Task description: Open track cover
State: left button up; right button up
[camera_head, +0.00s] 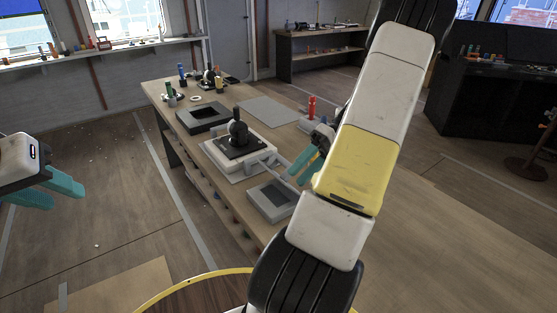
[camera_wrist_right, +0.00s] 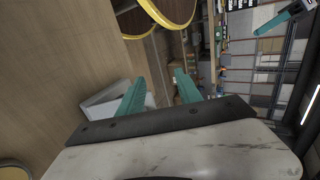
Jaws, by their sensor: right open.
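On the bench, a white base (camera_head: 222,157) carries a black plate with a black knobbed lever (camera_head: 238,132) standing upright. A grey bar (camera_head: 268,162) lies on its right side. In front of it is a grey box with a dark recessed top (camera_head: 271,199). I cannot tell which part is the track cover. My right gripper (camera_head: 305,167), with teal fingers, is above the bench's right edge, right of the lever unit, apparently empty. Its open fingers (camera_wrist_right: 160,86) also show in the right wrist view, with a pale box (camera_wrist_right: 98,103) beyond one finger. My left gripper (camera_head: 58,191) is open and empty, left of the bench.
The wooden bench (camera_head: 165,100) also holds a black square frame (camera_head: 203,116), a grey flat plate (camera_head: 269,111), a red cylinder (camera_head: 312,106) and small coloured items at its far end. My right arm hides part of the bench's right side. Floor on the left is clear.

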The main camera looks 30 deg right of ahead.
aim_at(279, 159)
jog(key=shift+w, duration=0.1)
jog(key=c, duration=0.5)
jog(key=shift+w+r+n+h, duration=0.2)
jog(key=shift+w+n+h, duration=0.2)
jog(key=shift+n, duration=0.5)
jog(key=c, duration=0.4)
jog(key=w+r+n+h, duration=0.1)
jog(key=n, duration=0.1)
jog(key=w+r+n+h, duration=0.1)
jog(key=w+n, duration=0.1)
jog(key=n, duration=0.1)
jog(key=w+n+h, duration=0.1)
jog(key=n+h, duration=0.1)
jog(key=n, duration=0.1)
jog(key=shift+w+d+r, duration=0.2)
jog(key=shift+d+r, duration=0.15)
jog(key=shift+r, duration=0.05)
jog(key=w+r+n+t+h, duration=0.1)
jog(key=w+r+n+h, duration=0.35)
jog(key=n, duration=0.35)
jog(key=shift+y, duration=0.35)
jog(key=x, duration=0.6)
jog(key=w+x, duration=0.1)
jog(key=x, duration=0.2)
jog(key=shift+d+f, duration=0.1)
jog(key=shift+f, duration=0.35)
